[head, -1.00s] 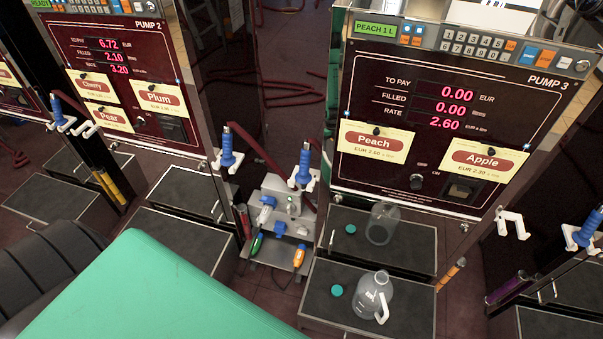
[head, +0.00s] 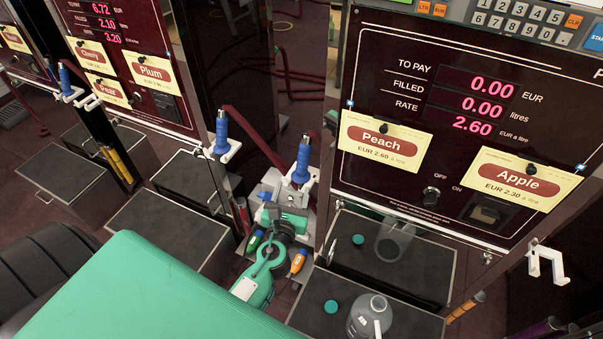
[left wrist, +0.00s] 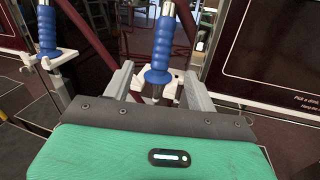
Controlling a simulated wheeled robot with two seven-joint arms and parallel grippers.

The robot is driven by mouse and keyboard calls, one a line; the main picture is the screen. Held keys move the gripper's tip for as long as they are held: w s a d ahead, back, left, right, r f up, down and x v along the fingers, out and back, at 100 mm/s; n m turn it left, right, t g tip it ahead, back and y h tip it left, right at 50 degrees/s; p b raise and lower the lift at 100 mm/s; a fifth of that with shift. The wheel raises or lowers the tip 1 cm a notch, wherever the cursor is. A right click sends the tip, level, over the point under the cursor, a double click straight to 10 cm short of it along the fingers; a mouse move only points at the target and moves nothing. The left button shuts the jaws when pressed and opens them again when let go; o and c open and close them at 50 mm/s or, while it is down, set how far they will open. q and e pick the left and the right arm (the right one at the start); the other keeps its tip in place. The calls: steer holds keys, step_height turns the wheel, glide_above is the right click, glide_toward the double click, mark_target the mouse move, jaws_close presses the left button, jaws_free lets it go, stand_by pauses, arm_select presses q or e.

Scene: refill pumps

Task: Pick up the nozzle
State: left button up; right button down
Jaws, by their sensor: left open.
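A blue-handled nozzle (head: 302,162) stands upright in a white holder on the left edge of pump 3. It also shows in the left wrist view (left wrist: 159,45), where its blue grip appears between my two grey fingers. My left gripper (head: 287,214) is open and empty, just below and in front of this nozzle in the head view. In the left wrist view my left gripper (left wrist: 159,83) points at the nozzle's lower end and holder. Whether a finger touches them I cannot tell. My right gripper is out of view.
Another blue nozzle (head: 221,132) hangs in a holder to the left. An empty white holder (head: 546,264) is on pump 3's right side. A clear jug (head: 369,316) and green caps (head: 331,306) stand on dark trays below. A small grey stand with coloured handles is behind my gripper.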

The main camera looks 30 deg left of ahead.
mark_target(303, 161)
arm_select(q)
steer(key=p+x, duration=0.1)
steer(key=x, duration=0.6)
steer(key=shift+w, duration=0.35)
steer(key=shift+w+a, duration=0.15)
steer(key=shift+w, duration=0.2)
steer(key=x, duration=0.2)
steer(key=p+x, duration=0.1)
steer(key=x, duration=0.1)
steer(key=shift+w+d+r, duration=0.15)
steer(key=shift+d, duration=0.15)
steer(key=shift+w+a, duration=0.15)
steer(key=shift+w, duration=0.25)
steer(key=c, duration=0.9)
steer(key=shift+c, duration=1.4)
